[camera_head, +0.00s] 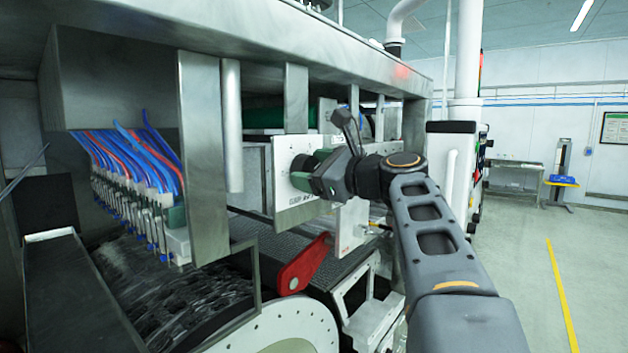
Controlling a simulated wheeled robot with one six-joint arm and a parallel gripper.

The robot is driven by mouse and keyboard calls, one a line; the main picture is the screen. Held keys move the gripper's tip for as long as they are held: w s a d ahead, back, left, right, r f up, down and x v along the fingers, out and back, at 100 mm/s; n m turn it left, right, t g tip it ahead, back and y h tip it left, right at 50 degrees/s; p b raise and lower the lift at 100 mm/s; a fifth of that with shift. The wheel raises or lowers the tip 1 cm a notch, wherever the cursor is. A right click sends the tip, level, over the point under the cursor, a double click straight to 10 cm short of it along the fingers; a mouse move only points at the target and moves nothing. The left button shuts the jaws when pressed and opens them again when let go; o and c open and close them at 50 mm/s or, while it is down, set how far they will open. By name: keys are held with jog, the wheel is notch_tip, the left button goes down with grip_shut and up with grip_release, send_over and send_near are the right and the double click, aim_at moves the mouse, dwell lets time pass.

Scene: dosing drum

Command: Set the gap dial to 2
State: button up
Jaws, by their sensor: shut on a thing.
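The gap dial is a dark knob (301,163) on a white plate (285,193) fixed to the machine, in the middle of the head view. My gripper (312,172) is at the knob, with its green-edged fingers closed around it. The fingers and wrist hide most of the knob and part of the plate. Small dark markings show along the plate's lower edge, too small to read. The dial's present setting cannot be told from this view.
A red lever (304,264) sits below the plate, with a small white plate (351,226) beside it. Metal posts (296,98) stand close around the dial. Blue and red hoses (130,155) run at the left. Open floor (535,260) lies at the right.

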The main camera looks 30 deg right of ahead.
jog(key=n+b, duration=0.2)
jog(key=n, duration=0.1)
jog(key=n+b, duration=0.1)
jog(key=shift+a+f+n, duration=0.1)
jog(key=shift+f+n, duration=0.15)
jog(key=shift+n, duration=0.05)
jog(key=shift+d+f+n+b, duration=0.15)
jog(key=shift+n+b, duration=1.5)
jog(key=shift+n, duration=2.6)
jog(key=shift+f+n+b, duration=0.15)
jog(key=shift+n+b, duration=1.55)
jog(key=shift+n, duration=2.5)
jog(key=shift+d+f+n+b, duration=0.15)
jog(key=shift+n+b, duration=1.5)
jog(key=shift+n, duration=2.6)
jog(key=o, duration=0.9)
